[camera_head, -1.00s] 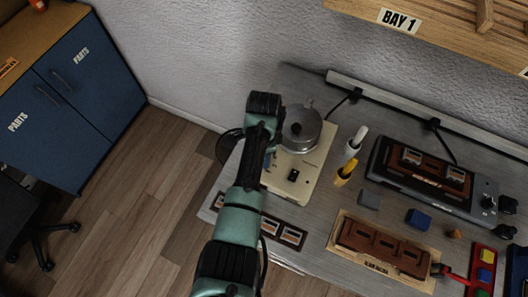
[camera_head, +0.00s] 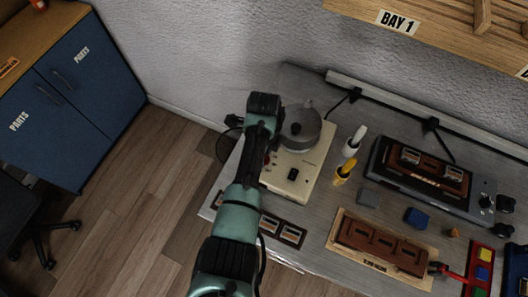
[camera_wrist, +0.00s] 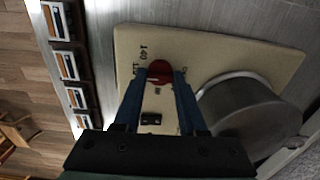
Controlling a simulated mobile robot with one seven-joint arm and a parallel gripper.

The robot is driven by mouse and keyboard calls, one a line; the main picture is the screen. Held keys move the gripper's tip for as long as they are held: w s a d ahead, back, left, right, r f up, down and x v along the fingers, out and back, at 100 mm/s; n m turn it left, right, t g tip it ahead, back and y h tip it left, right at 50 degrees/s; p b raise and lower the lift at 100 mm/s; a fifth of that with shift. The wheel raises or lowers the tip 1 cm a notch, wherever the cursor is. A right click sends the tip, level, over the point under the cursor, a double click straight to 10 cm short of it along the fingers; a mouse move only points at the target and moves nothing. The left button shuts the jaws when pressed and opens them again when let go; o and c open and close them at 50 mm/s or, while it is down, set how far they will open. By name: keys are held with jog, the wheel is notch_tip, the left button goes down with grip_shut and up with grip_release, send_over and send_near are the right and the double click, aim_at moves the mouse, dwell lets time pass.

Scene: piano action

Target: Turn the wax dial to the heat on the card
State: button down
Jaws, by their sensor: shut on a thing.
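The wax heater is a cream base (camera_head: 310,172) with a round grey lidded pot (camera_head: 301,128) in the head view. In the wrist view, its cream panel (camera_wrist: 215,50) carries a round red dial (camera_wrist: 160,68) with small printed marks around it, one seeming to read 140. My gripper (camera_wrist: 160,78) has its two blue fingers closed on the sides of the dial. The fingers cover part of the dial and its marks, so its setting is not readable. In the head view my arm hides most of the grip. I cannot make out a card with a heat on it.
The pot (camera_wrist: 250,115) stands close right of my fingers in the wrist view. A black switch (camera_wrist: 151,118) sits near the dial. A framed strip (camera_head: 283,231) lies at the bench's front edge. White and yellow bottles (camera_head: 347,158) stand right of the heater.

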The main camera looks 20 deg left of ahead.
jog(key=shift+w+r, duration=0.1)
dwell(0.3)
jog(key=shift+c, duration=2.3)
grip_release()
notch_tip(320, 180, up, 13)
jog(key=b, duration=0.1)
jog(key=shift+b, duration=0.4)
